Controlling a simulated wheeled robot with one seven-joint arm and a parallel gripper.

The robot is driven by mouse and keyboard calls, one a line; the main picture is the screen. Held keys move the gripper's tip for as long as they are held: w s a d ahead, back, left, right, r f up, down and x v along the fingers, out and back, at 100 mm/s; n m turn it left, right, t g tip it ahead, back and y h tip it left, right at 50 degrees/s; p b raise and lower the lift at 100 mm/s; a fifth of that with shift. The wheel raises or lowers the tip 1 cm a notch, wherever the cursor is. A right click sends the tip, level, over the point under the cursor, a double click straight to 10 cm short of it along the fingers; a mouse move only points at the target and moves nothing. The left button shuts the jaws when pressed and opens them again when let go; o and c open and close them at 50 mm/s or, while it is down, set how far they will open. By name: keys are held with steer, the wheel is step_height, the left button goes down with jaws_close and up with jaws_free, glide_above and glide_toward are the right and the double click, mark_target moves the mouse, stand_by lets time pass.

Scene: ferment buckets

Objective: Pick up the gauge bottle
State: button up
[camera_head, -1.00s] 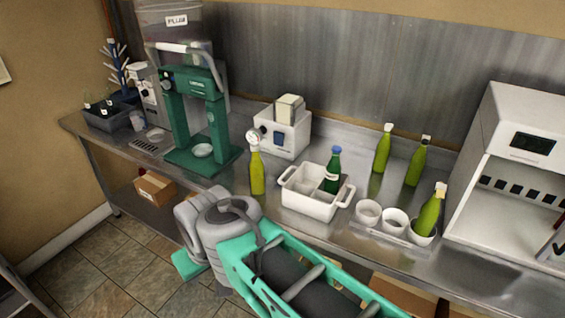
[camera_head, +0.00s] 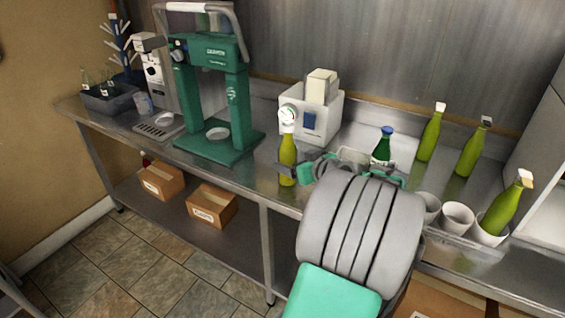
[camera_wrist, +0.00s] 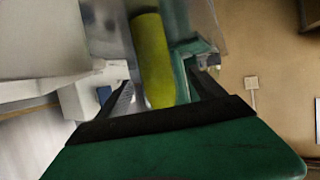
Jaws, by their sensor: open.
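The gauge bottle (camera_head: 288,158) is yellow-green and stands upright near the front edge of the steel counter, with a round white gauge on top. My gripper (camera_head: 298,170) is at the bottle's side, low on its body, and partly hidden by my arm. In the wrist view, the bottle (camera_wrist: 153,55) lies between the two dark open fingers (camera_wrist: 162,88). I cannot tell whether either finger touches it. The gauge is out of the wrist view.
A green press (camera_head: 215,95) stands left of the bottle and a white device (camera_head: 310,118) behind it. Further right are green bottles (camera_head: 430,135) and white cups (camera_head: 457,217).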

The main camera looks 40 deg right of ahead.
mark_target(283, 157)
steer(key=p+x, duration=0.1)
steer(key=x, duration=0.6)
steer(key=shift+w+d+f, duration=0.1)
steer(key=shift+d+f, duration=0.1)
steer(key=shift+f, duration=0.1)
steer(key=shift+c, duration=0.5)
jaws_close()
steer(key=shift+r, duration=0.15)
